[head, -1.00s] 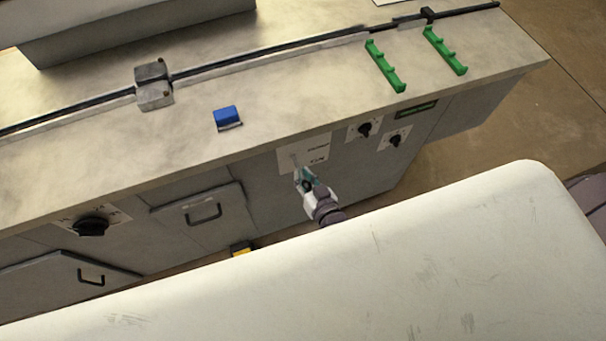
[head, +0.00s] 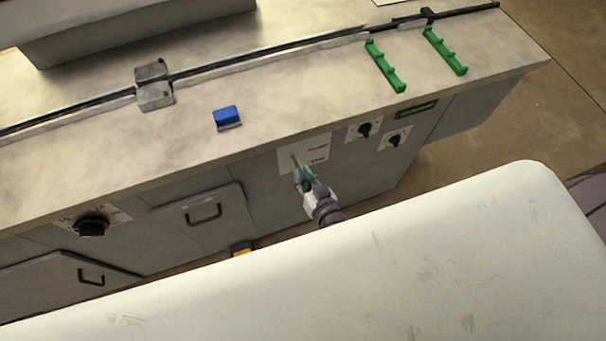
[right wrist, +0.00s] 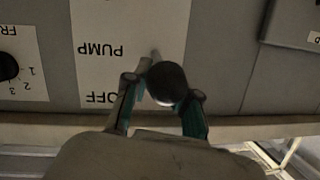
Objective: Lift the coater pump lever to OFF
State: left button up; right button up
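The pump lever has a dark round knob (right wrist: 167,83) and a pale shaft running to a white label plate (right wrist: 95,50) with PUMP and OFF, upside down in the right wrist view. In the head view the label plate (head: 304,153) is on the cabinet front, with ON at its lower edge. My left gripper is out of view.
Rotary knobs (head: 364,130) sit right of the plate, and a larger black knob (head: 92,226) sits far left. A cabinet door with a handle (head: 204,213) is left of the lever. The countertop (head: 270,110) carries a blue block (head: 227,117) and green racks (head: 385,66).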

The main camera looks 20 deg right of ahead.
jog(key=shift+o, duration=1.1)
jog(key=shift+s, duration=0.1)
jog(key=v, duration=1.2)
